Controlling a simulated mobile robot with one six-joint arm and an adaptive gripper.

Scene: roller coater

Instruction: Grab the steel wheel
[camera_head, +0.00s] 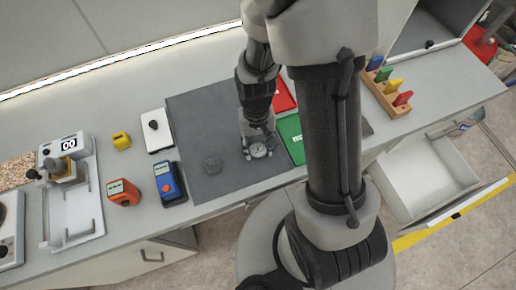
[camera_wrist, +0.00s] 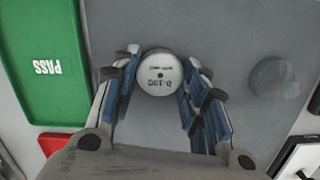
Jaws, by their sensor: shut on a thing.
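The steel wheel (camera_wrist: 160,75) is a round, pale metal disc with dark lettering and a small centre hole. It sits between the fingers of my gripper (camera_wrist: 163,58) in the wrist view, which are shut on its two sides. In the head view the wheel (camera_head: 258,150) shows at the fingertips of my gripper (camera_head: 257,146), low over the dark grey mat (camera_head: 205,115). I cannot tell whether the wheel touches the mat. A second disc (camera_head: 212,165), dark grey, lies flat on the mat to the left; it also shows in the wrist view (camera_wrist: 273,77).
A green tray (camera_head: 291,138) and a red tray (camera_head: 283,95) lie right of the gripper. Blue (camera_head: 170,183) and orange (camera_head: 123,193) instruments stand left of the mat. A block rack (camera_head: 387,93) is at the right. A drawer (camera_head: 425,180) stands open at the front right.

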